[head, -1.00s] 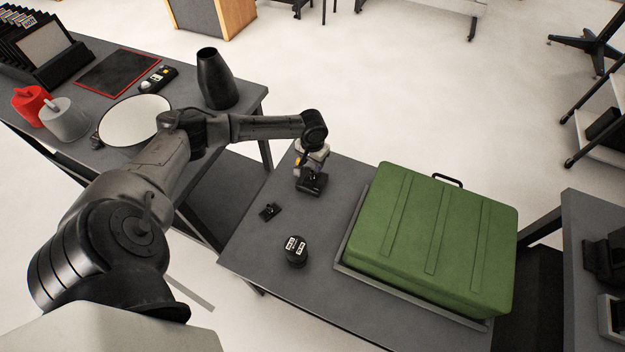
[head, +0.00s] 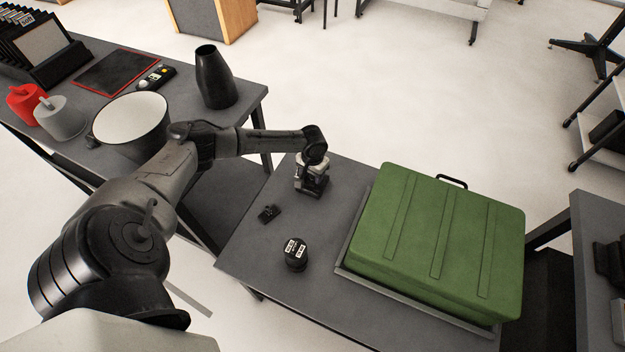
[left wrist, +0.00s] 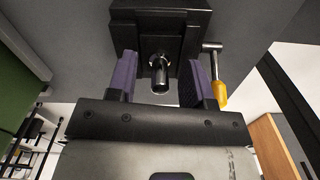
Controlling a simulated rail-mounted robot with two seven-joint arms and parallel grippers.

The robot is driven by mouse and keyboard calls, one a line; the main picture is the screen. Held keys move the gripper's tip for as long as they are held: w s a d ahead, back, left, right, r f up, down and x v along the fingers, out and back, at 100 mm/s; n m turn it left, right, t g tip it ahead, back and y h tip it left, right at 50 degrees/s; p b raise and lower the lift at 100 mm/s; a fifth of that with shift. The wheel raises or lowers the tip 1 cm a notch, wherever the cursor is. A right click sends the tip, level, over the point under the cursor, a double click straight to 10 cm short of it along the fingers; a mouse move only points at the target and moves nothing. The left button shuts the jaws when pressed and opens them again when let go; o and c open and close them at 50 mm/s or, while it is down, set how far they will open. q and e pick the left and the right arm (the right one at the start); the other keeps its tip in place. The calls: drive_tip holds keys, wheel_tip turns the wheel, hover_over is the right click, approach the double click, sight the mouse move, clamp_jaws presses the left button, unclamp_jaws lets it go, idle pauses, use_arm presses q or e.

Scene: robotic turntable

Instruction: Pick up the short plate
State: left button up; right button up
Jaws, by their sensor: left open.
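My left gripper (head: 312,172) is at the far end of the near table, over a small black block-like piece (head: 314,190). In the left wrist view, the purple fingers of my left gripper (left wrist: 160,65) stand apart on both sides of a shiny metal post. The post sticks out of the black block (left wrist: 160,20). A lever with a yellow handle (left wrist: 220,92) is beside the right finger. I cannot tell for sure which piece is the short plate; a small flat dark piece (head: 269,213) lies on the table nearby. My right gripper is not in view.
A round black part with white labels (head: 296,254) stands on the table (head: 255,250). A large green case (head: 435,235) fills the table's right side. The left table holds a dark vase (head: 215,78), a round white-topped container (head: 130,115) and red and grey canisters.

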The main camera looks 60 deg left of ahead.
use_arm(q)
drive_tip(key=shift+c, duration=0.4)
clamp_jaws()
